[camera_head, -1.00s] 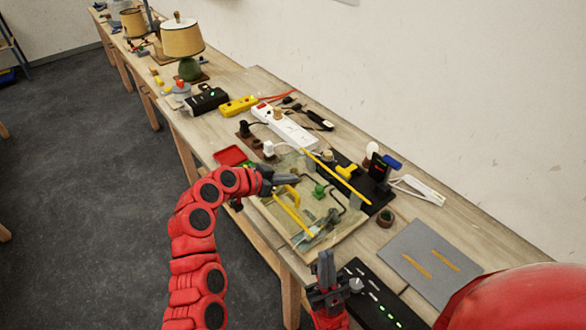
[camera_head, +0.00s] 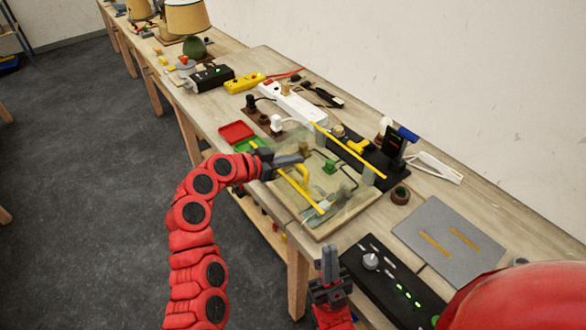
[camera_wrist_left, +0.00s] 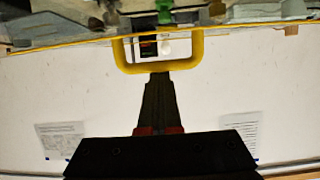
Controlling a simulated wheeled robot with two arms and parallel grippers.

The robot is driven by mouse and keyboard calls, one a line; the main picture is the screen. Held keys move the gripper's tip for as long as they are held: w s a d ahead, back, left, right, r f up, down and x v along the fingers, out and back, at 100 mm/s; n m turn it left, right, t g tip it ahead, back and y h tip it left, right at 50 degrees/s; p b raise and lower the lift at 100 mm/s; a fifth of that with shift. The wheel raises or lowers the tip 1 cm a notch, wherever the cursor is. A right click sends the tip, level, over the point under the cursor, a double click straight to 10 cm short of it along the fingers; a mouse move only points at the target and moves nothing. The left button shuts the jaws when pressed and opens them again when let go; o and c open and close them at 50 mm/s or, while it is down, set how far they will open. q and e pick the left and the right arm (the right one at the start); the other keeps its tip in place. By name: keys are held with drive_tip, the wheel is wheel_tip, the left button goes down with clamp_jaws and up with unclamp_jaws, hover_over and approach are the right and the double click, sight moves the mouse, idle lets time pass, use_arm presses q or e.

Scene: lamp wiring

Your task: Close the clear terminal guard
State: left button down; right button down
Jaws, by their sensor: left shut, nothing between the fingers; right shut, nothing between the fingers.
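The clear terminal guard shows as a hazy see-through sheet with a yellow edge strip (camera_head: 306,196) over the wiring board (camera_head: 325,234). A yellow loop handle (camera_head: 303,173) stands on that strip. A second yellow bar (camera_head: 350,152) lies farther back; I cannot tell the sheet's exact tilt. My left gripper (camera_head: 298,159) is shut and empty at the handle. In the left wrist view, its fingertips (camera_wrist_left: 158,76) overlap the handle's crossbar (camera_wrist_left: 158,69); contact is unclear. My right gripper (camera_head: 330,254) is shut and empty, pointing up in front of the bench.
A black box with a knob and green lights (camera_head: 392,282) sits near my right gripper. A grey mat (camera_head: 450,245), white power strip (camera_head: 293,104), red tray (camera_head: 236,132) and black stand (camera_head: 393,155) surround the board. The aisle at left is clear.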

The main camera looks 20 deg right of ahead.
sight(290, 175)
use_arm(q)
drive_tip(key=f+h+b, duration=0.1)
drive_tip(key=f+b, duration=0.2)
drive_tip(key=b, duration=0.3)
drive_tip(key=shift+a+f, duration=0.2)
drive_tip(key=shift+s+a+b, duration=0.1)
drive_tip(key=shift+a+b, duration=0.15)
drive_tip(key=shift+b, duration=0.35)
drive_tip(key=shift+r, duration=0.15)
